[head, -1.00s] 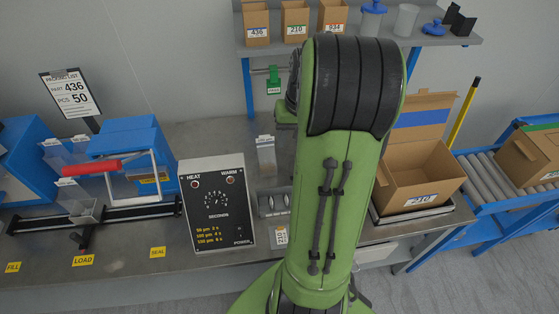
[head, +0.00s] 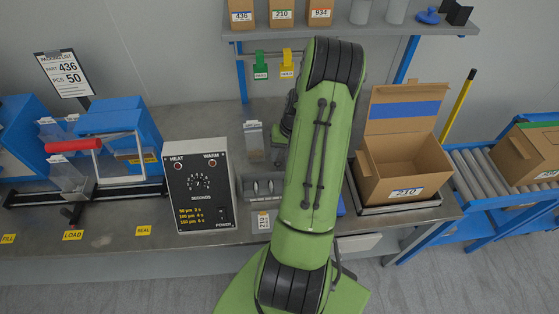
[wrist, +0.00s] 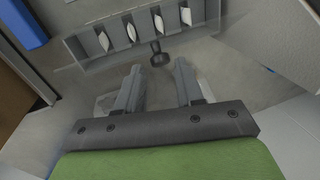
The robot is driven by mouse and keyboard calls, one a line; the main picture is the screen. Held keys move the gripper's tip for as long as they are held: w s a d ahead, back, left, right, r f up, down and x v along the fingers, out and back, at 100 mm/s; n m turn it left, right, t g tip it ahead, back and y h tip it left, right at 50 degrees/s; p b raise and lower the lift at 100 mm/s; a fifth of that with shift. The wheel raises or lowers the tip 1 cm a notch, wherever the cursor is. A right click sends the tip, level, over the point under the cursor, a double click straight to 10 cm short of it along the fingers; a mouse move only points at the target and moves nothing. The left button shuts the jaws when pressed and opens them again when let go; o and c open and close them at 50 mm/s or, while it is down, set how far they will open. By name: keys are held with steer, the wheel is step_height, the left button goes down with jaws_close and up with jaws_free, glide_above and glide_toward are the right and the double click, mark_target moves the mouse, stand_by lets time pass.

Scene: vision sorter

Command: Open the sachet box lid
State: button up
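The sachet box (wrist: 75,50) is a clear, long box across the top of the wrist view. Several white sachets stand in its row of compartments. A black knob (wrist: 158,53) sticks out at its near side, probably the lid's handle. The lid's edges are hard to make out, but no raised lid shows. My gripper (wrist: 157,69) is open, with its two grey fingers apart. The knob lies just beyond the fingertips, about centred between them, and touching cannot be told. In the head view what looks like the box's left end (head: 262,187) shows; my arm hides the rest and the gripper.
A heat sealer control box (head: 199,185) stands to the left on the bench. A tagged clear holder (head: 254,142) stands behind the sachet box. An open carton (head: 402,183) stands to the right beside the roller conveyor (head: 480,170). Shelf boxes (head: 281,12) are above.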

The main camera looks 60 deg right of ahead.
steer(key=shift+x, duration=1.5)
jaws_close()
steer(key=shift+w+r, duration=0.1)
steer(key=shift+w+d+r+g+y+p, duration=0.1)
steer(key=shift+w+d+g+y+p, duration=0.25)
steer(key=shift+y+p, duration=0.3)
steer(key=shift+w+d+f+m+g+y+b, duration=0.25)
steer(key=shift+w+d+g+y, duration=0.35)
steer(key=shift+g+y, duration=0.3)
steer(key=shift+w+d+f+m+g+y+b, duration=0.2)
steer(key=shift+w+d+g+y, duration=0.2)
steer(key=shift+d+g+y, duration=0.4)
steer(key=shift+a, duration=0.1)
steer(key=shift+r, duration=0.1)
